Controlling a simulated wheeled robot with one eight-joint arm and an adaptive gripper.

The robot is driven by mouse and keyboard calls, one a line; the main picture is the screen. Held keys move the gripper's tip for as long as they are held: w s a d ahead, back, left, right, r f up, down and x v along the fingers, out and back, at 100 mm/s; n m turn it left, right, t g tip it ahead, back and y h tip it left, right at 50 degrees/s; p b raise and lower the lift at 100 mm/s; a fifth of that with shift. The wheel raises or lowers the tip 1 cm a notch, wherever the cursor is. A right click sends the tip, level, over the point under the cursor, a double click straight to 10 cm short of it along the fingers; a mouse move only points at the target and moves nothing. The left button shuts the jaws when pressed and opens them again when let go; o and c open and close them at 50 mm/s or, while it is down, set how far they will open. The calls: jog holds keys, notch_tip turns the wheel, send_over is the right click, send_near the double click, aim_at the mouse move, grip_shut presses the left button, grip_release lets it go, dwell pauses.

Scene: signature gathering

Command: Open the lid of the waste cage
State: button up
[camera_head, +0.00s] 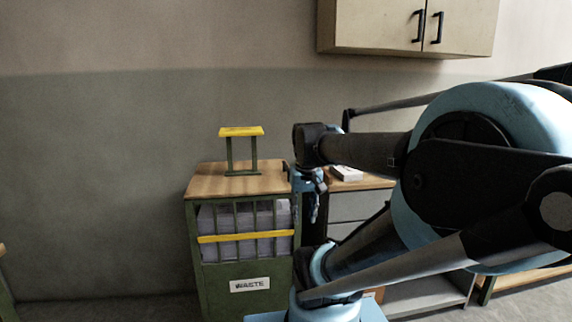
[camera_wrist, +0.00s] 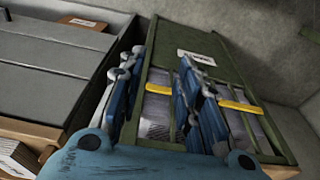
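The waste cage (camera_head: 248,285) is a green box with bars, a yellow cross bar and a WASTE label, seen left of centre in the head view. Its wooden lid (camera_head: 212,182) lies flat and closed on top. A yellow handle (camera_head: 241,131) stands above the lid on two green posts. My gripper (camera_head: 313,205) hangs at the cage's right side, apart from the handle. In the wrist view, my gripper (camera_wrist: 160,62) has its blue fingers spread with nothing held between them. The cage (camera_wrist: 190,32) shows there turned and beyond the fingers; the handle is not seen.
Papers (camera_head: 279,217) fill the cage behind its bars. A grey drawer unit (camera_wrist: 45,75) with a wooden top stands right of the cage in the head view, with a white item (camera_head: 347,173) on it. A wall cupboard (camera_head: 375,25) hangs above. Floor left of the cage looks clear.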

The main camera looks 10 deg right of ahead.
jog(key=w+r+g, duration=0.1)
jog(key=w+r, duration=1.4)
notch_tip(320, 180, up, 8)
send_over(286, 165)
jog(key=shift+g, duration=0.4)
notch_tip(286, 165, down, 16)
jog(key=shift+s+f, duration=0.15)
jog(key=shift+f, duration=0.05)
jog(key=shift+c, duration=0.6)
grip_shut()
